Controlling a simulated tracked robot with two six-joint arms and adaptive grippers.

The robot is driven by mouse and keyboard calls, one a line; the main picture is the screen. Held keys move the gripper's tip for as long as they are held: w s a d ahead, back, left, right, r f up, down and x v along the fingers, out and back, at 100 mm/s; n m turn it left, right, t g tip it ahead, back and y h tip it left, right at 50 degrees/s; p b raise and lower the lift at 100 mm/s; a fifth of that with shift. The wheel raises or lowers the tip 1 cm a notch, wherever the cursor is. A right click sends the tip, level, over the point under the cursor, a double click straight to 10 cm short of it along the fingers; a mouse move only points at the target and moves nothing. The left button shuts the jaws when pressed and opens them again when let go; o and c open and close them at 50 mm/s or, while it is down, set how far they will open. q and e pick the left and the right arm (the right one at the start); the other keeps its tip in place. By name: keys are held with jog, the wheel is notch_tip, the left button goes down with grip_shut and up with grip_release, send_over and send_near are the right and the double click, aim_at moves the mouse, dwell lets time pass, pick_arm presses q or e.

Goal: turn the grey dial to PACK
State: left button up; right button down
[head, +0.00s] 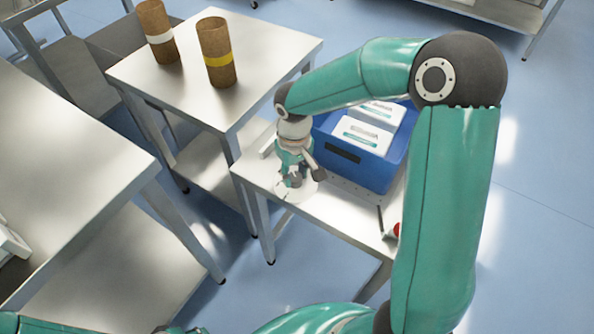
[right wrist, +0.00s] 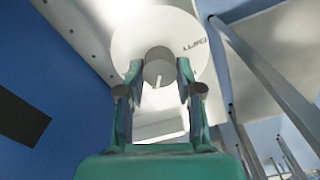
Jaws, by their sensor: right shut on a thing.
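The grey dial (right wrist: 158,72) sits at the middle of a round white plate in the right wrist view. Printing that looks like "EMPTY" stands on the plate's right side; no PACK mark is readable. My right gripper (right wrist: 158,85) has its two fingers on either side of the dial and is shut on it. In the head view my right gripper (head: 293,178) points down at the white plate (head: 283,192) near the left corner of a metal table, and hides the dial. The dial's pointing direction cannot be told. My left gripper does not show.
A blue bin (head: 352,166) with white boxes (head: 362,134) stands right beside the gripper. A red part (head: 396,230) and a dark lever (head: 380,218) are at the table's front right. Two brown rolls (head: 217,56) stand on the table behind.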

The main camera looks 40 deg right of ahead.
aim_at(295, 176)
jog(key=shift+n, duration=0.6)
jog(key=c, duration=0.8)
grip_release()
jog(key=shift+o, duration=0.2)
jog(key=shift+r, duration=0.15)
notch_tip(295, 176, up, 12)
jog(key=shift+f, duration=0.2)
